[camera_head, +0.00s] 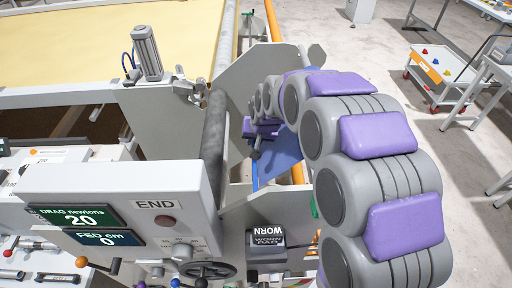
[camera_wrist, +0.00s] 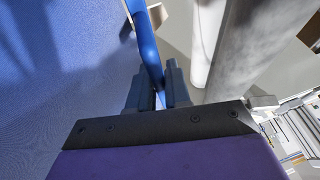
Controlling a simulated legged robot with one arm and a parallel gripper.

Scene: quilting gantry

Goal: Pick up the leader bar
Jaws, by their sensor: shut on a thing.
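The leader bar (camera_wrist: 148,48) appears as a slim blue bar in the wrist view, running from the top edge down between the fingers. My gripper (camera_wrist: 157,82) is shut on it, a dark finger on each side. The bar lies along the edge of blue fabric (camera_wrist: 60,70), which fills the left of that view. In the head view my grey and purple arm curves away and down to the gantry. It hides most of my gripper there. A piece of the blue fabric (camera_head: 286,150) shows beside the arm's far end.
Pale rollers (camera_wrist: 240,45) stand close right of my gripper in the wrist view. In the head view, a control box marked END (camera_head: 150,190) reads drag 20, fed 0. A worn pad box (camera_head: 267,250) sits right of it. A cart (camera_head: 432,68) stands on open floor.

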